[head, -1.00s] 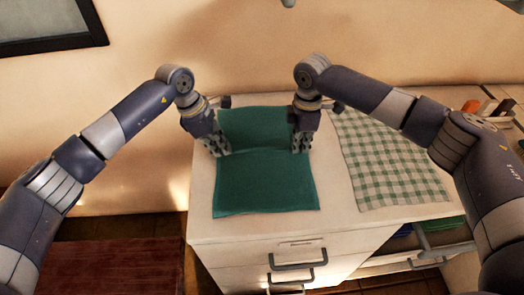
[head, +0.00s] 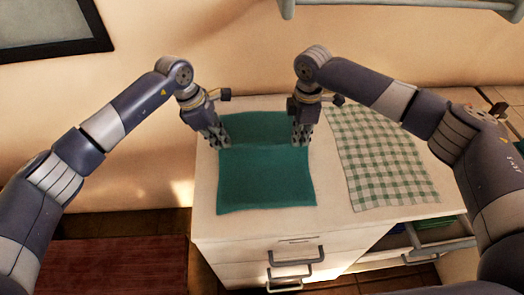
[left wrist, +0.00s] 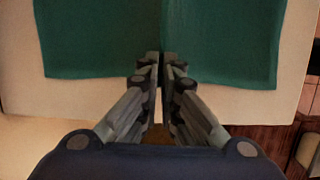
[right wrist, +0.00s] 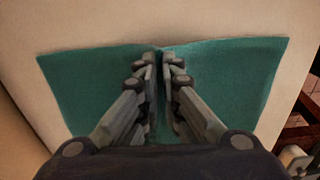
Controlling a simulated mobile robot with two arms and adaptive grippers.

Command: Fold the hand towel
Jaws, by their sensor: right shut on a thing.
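The dark green hand towel (head: 265,180) lies on the white cabinet top, with a crease running across it between my two grippers. It also shows in the left wrist view (left wrist: 100,40) and the right wrist view (right wrist: 235,75). My left gripper (head: 222,143) is at the towel's left edge, by the crease. Its fingertips are together; whether cloth is between them is hard to see. My right gripper (head: 302,142) is shut on the towel's right edge at the other end of the crease. The cloth dips into a notch at its fingertips. The fingers hide small parts of the towel.
A green-and-white checked cloth (head: 385,160) lies flat to the right of the towel. The cabinet top (head: 260,222) has a bare strip in front. Drawers with grey handles (head: 296,256) are below. A pale rail (head: 400,8) is on the wall above.

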